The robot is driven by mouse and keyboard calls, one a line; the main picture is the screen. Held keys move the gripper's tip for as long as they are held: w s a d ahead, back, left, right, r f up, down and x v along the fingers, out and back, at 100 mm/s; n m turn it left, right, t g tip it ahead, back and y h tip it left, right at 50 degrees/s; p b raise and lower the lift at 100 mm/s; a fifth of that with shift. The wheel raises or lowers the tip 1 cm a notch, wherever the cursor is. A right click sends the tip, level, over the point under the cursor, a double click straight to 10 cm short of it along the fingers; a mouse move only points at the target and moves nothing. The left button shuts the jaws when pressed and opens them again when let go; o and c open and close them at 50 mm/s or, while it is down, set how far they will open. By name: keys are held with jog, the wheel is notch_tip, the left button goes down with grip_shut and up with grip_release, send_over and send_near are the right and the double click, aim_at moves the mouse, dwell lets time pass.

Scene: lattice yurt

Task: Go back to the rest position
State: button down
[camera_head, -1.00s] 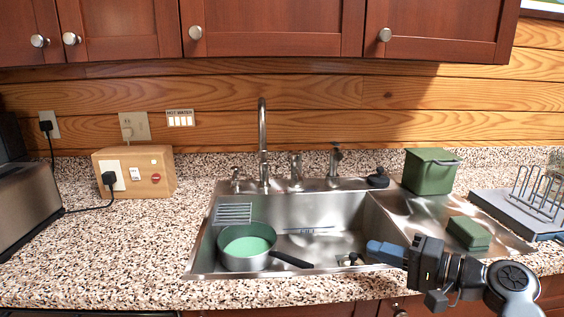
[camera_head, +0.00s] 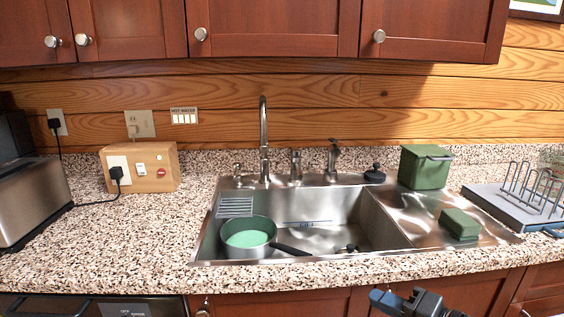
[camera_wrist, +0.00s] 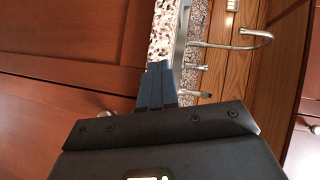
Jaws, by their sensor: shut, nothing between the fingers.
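My gripper (camera_head: 378,297) shows at the bottom of the head view, low in front of the cabinet doors and below the counter's front edge. Its blue fingers are together with nothing between them. The wrist view shows the same shut fingers (camera_wrist: 157,85), with the counter edge, faucet and cabinet fronts around them in a sideways picture. The rest of the arm is mostly out of the head view.
The steel sink (camera_head: 385,235) holds a green-lined pan (camera_head: 248,238). A green sponge-like block (camera_head: 459,223), green canister (camera_head: 424,167) and dish rack (camera_head: 520,205) are at right. A wooden outlet box (camera_head: 150,170) and toaster (camera_head: 30,200) are at left. Lower cabinets (camera_head: 280,303) face me.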

jog(key=s+d+f+h, duration=0.1)
jog(key=s+f+h, duration=0.4)
jog(key=s, duration=0.7)
jog(key=s+d+f+h, duration=0.25)
jog(key=s+f, duration=0.45)
jog(key=s, duration=0.4)
jog(key=s+a+r+n+t+h, duration=0.1)
jog(key=s+r+n, duration=0.3)
jog(key=s+r, duration=0.4)
jog(key=s+r+n+t+h, duration=0.1)
jog(key=s+r+n+t, duration=0.1)
jog(key=s+r, duration=0.5)
jog(key=s+n, duration=0.1)
jog(key=s, duration=0.5)
jog(key=shift+s+a+r+n, duration=0.25)
jog(key=shift+a+r+n, duration=0.15)
